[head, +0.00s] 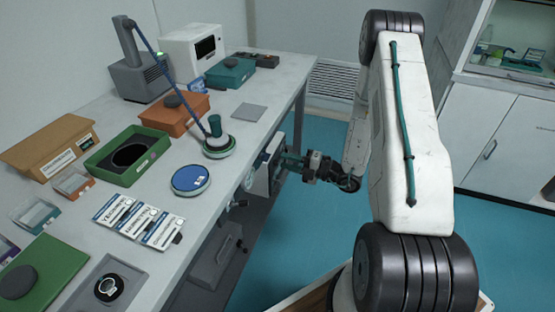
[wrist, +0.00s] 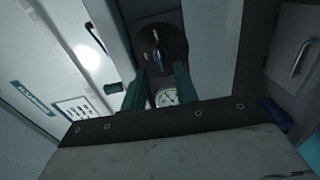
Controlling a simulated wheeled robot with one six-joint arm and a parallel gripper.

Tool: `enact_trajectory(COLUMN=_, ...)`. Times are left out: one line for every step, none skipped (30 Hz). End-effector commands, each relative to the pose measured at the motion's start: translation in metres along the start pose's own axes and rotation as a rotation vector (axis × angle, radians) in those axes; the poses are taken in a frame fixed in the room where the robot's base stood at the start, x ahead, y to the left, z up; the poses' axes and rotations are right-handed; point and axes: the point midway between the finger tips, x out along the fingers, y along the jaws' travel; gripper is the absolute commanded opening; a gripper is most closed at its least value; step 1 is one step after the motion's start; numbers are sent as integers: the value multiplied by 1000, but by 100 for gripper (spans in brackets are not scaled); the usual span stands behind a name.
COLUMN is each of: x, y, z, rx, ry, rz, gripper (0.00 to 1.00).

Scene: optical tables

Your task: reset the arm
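My arm (head: 405,140) reaches down and to the left, to the front side of the long table. My gripper (head: 287,160) is beside the table's front edge, below the level of its top. In the wrist view my gripper (wrist: 160,88) shows two green fingers set apart, with nothing held between them. I cannot tell whether a fingertip touches either one.
The long grey table (head: 215,183) bears a green tray (head: 127,157), an orange tray (head: 175,113), a blue disc (head: 190,179) and several labelled cards. White cabinets (head: 500,145) stand at the right. The teal floor (head: 285,240) between is clear. A white door panel (wrist: 65,55) is close in the wrist view.

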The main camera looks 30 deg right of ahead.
Motion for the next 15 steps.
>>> enact_trajectory(x=-6, y=0, z=1, rx=1, ry=-3, rz=0, gripper=29)
enact_trajectory(x=-9, y=0, z=0, rx=1, ry=-2, rz=0, gripper=29)
enact_trajectory(x=-11, y=0, z=0, rx=1, ry=-2, rz=0, gripper=29)
enact_trajectory(x=-13, y=0, z=0, rx=1, ry=-1, rz=0, gripper=29)
enact_trajectory(x=-14, y=0, z=0, rx=1, ry=0, rz=0, gripper=29)
enact_trajectory(x=-15, y=0, z=0, rx=1, ry=0, rz=0, gripper=29)
enact_trajectory(x=-15, y=0, z=0, rx=1, ry=0, rz=0, gripper=29)
enact_trajectory(x=-15, y=0, z=0, rx=1, ry=0, rz=0, gripper=29)
enact_trajectory(x=-15, y=0, z=0, rx=1, ry=0, rz=0, gripper=29)
enact_trajectory(x=-15, y=0, z=0, rx=1, ry=0, rz=0, gripper=29)
enact_trajectory(x=-15, y=0, z=0, rx=1, ry=0, rz=0, gripper=29)
enact_trajectory(x=-15, y=0, z=0, rx=1, ry=0, rz=0, gripper=29)
enact_trajectory(x=-15, y=0, z=0, rx=1, ry=0, rz=0, gripper=29)
enact_trajectory(x=-15, y=0, z=0, rx=1, ry=0, rz=0, gripper=29)
enact_trajectory(x=-15, y=0, z=0, rx=1, ry=0, rz=0, gripper=29)
